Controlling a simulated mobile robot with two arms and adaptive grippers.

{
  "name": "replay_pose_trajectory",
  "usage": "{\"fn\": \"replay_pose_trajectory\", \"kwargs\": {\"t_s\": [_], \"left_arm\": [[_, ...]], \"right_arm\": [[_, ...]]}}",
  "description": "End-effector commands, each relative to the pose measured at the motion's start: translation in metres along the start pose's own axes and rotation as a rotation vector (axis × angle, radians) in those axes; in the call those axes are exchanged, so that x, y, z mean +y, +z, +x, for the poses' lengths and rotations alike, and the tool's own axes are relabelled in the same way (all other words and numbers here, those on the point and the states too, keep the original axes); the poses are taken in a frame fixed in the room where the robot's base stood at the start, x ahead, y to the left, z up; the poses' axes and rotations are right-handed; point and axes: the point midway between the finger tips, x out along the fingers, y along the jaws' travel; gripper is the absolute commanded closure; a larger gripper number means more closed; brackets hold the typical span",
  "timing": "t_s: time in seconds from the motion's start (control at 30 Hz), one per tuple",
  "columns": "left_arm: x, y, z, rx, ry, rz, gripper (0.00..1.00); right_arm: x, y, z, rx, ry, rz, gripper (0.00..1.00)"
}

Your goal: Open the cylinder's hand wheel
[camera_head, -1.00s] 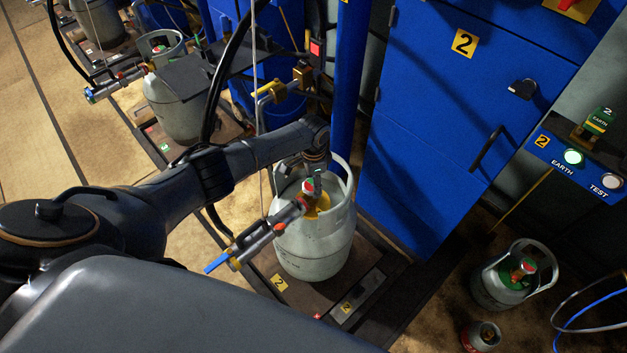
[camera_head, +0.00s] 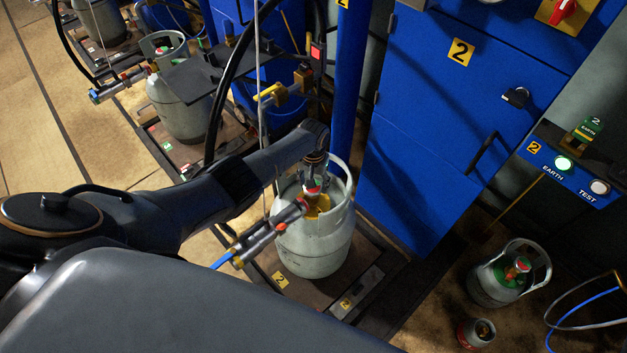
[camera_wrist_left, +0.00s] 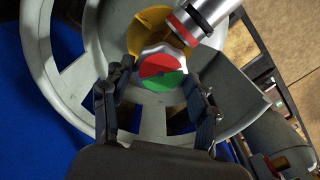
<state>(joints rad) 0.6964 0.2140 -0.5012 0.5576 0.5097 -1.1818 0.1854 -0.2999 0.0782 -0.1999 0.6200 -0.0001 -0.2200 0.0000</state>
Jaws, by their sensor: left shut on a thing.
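The grey gas cylinder (camera_head: 315,245) stands upright on the scale platform marked 2. Its hand wheel (camera_head: 312,190) is inside the top collar, with a silver hose coupling and a yellow part beside it. In the left wrist view the hand wheel (camera_wrist_left: 163,72) has a silver rim and a half red, half green cap. My left gripper (camera_head: 316,162) reaches down into the collar from above. In the left wrist view the left gripper's (camera_wrist_left: 157,90) fingers are shut on the wheel from both sides. The finger contact is partly hidden in the head view. My right gripper is not in view.
The cylinder's collar (camera_wrist_left: 43,50) surrounds the fingers closely. A blue cabinet (camera_head: 440,130) stands behind on the right. A panel with EARTH and TEST lights (camera_head: 578,172) is at the right. Another cylinder (camera_head: 500,275) stands on the floor at lower right.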

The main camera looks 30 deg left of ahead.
Motion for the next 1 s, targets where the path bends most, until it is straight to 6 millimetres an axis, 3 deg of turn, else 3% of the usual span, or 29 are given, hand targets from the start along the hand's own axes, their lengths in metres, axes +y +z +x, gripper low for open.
{"fn": "replay_pose_trajectory", "kwargs": {"t_s": [1.0], "left_arm": [[-0.003, 0.001, -0.001, 0.001, 0.002, -0.964, 0.72]], "right_arm": [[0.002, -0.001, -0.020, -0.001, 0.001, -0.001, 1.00]]}}
